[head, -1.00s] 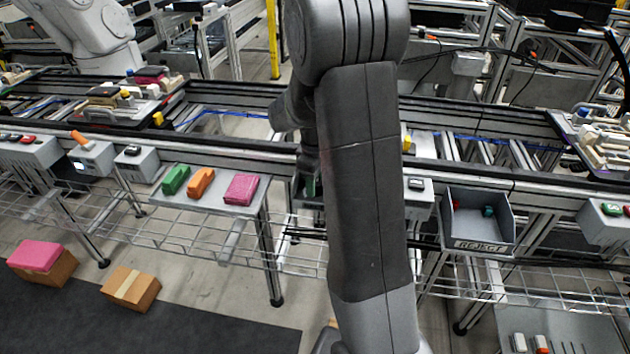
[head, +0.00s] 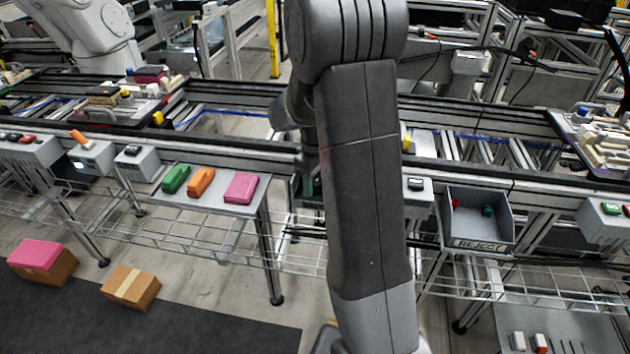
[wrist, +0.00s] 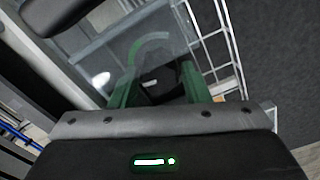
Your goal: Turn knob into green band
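The knob (wrist: 150,83) is black with a white mark and sits on a grey panel in the wrist view. The green band (wrist: 152,40) is a curved strip on the panel beyond the knob. The white mark does not appear to point at the band. My gripper (wrist: 160,72) has green fingers, one on each side of the knob and set wide apart. I see no clear contact between the fingers and the knob. In the head view my arm hides the knob and the band, and only a bit of the gripper (head: 307,185) shows.
A round white light (wrist: 101,79) is on the panel left of my gripper. In the head view a shelf (head: 232,215) with green, orange and pink blocks is to the left. A grey REJECT bin (head: 480,245) is to the right. Conveyor rails run behind.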

